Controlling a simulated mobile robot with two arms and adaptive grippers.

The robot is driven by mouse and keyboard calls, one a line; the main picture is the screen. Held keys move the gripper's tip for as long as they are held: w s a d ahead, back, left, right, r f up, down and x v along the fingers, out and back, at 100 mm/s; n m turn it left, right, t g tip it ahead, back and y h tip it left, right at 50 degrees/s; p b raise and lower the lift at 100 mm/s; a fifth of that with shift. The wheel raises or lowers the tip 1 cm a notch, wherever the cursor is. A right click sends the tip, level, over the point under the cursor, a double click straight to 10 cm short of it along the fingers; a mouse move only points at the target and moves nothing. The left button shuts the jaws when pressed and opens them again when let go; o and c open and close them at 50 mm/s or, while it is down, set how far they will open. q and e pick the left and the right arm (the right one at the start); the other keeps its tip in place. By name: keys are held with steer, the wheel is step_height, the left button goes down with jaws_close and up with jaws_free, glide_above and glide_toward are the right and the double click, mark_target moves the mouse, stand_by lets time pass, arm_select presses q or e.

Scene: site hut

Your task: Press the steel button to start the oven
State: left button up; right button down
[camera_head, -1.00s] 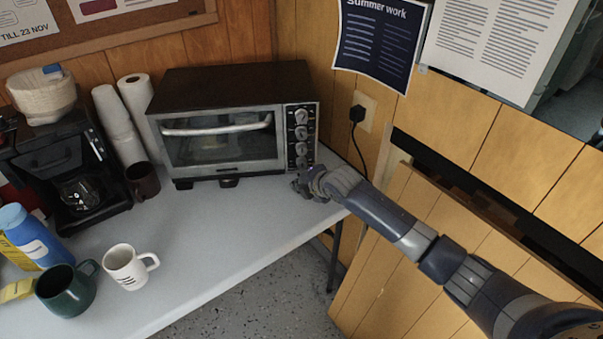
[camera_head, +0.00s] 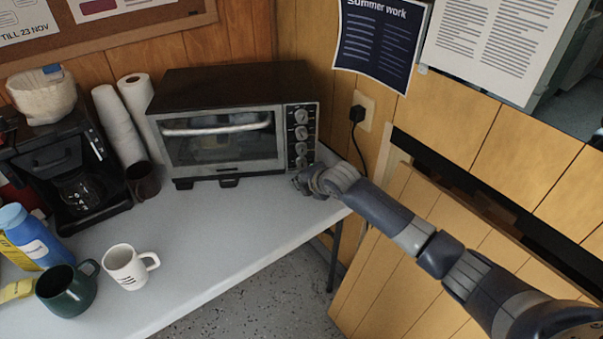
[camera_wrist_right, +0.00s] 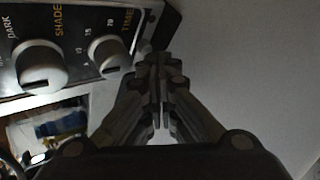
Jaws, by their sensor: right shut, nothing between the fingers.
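The toaster oven (camera_head: 235,88) stands at the back of the table with its door shut. Its control panel (camera_head: 312,118), on the right of its front, carries a column of knobs. My right gripper (camera_head: 299,183) is shut and empty, low in front of the panel's bottom end. In the right wrist view the shut fingertips (camera_wrist_right: 160,62) are just right of the time knob (camera_wrist_right: 108,57), and the shade knob (camera_wrist_right: 40,67) is further left. I cannot make out the steel button clearly; the fingertips cover part of the panel's end. My left gripper is not in view.
A coffee maker (camera_head: 72,165), paper rolls (camera_head: 118,125), a dark mug (camera_head: 143,182), a white mug (camera_head: 125,268) and a green mug (camera_head: 66,292) stand left on the table (camera_head: 215,230). A plug (camera_head: 357,114) sits in the right wall. The table before the oven is clear.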

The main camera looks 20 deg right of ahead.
steer(key=shift+w, duration=0.4)
steer(key=shift+s, duration=0.1)
stand_by(0.4)
steer(key=shift+s+r+p, duration=0.1)
steer(key=shift+s+p, duration=0.4)
steer(key=shift+p, duration=0.2)
steer(key=shift+s, duration=0.2)
steer(key=shift+s+a, duration=0.1)
